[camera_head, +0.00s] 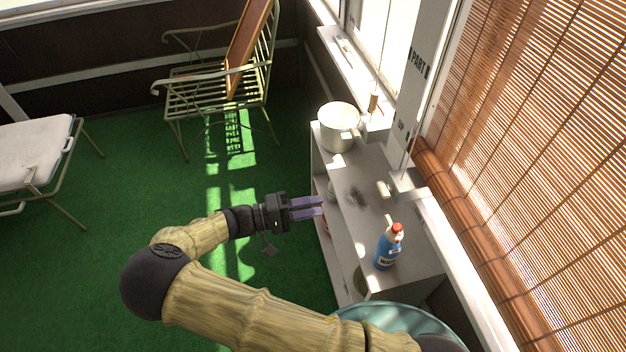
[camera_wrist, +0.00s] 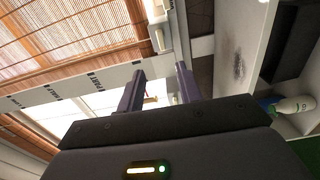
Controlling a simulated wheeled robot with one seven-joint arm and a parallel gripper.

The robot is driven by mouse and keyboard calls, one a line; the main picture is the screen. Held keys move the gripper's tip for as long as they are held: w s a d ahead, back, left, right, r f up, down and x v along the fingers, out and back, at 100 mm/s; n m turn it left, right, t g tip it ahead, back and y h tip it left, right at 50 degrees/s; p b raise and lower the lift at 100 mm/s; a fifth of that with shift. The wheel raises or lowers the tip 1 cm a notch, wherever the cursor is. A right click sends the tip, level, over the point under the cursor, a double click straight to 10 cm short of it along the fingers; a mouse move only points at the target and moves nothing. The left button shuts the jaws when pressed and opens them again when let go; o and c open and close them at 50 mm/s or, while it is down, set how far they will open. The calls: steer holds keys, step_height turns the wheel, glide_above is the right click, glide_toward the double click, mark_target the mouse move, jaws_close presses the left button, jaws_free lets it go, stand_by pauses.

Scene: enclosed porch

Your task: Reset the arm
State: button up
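My gripper (camera_head: 308,208) has two purple fingers and points right, in front of the open side of a grey-white shelf unit (camera_head: 345,226). The fingers are apart with nothing between them. My gripper also shows in the wrist view (camera_wrist: 160,88), its fingers spread, with the window side beyond. My arm reaches from the bottom right of the head view, bends at a dark elbow at left, and comes back toward the shelf.
A metal chair (camera_head: 215,80) and a cushioned seat (camera_head: 32,150) stand on the green floor (camera_head: 120,220), which is open at left.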

steer(key=s+d+r+m+g+y+p, duration=0.25)
steer(key=d+g+y, duration=0.6)
steer(key=d, duration=0.45)
steer(key=s+d+r+t+y+p, duration=0.2)
steer(key=d+r+y, duration=0.1)
steer(key=r, duration=0.4)
steer(key=s+d+r+t+y+p, duration=0.2)
steer(key=s+d+r+t+y, duration=0.1)
steer(key=r+y, duration=0.2)
step_height(320, 180, up, 3)
steer(key=shift+s+d+f+m+y, duration=0.1)
steer(key=shift+s+d+m+y, duration=0.15)
steer(key=shift+m+y, duration=0.15)
steer(key=shift+t, duration=0.25)
steer(key=shift+w, duration=0.1)
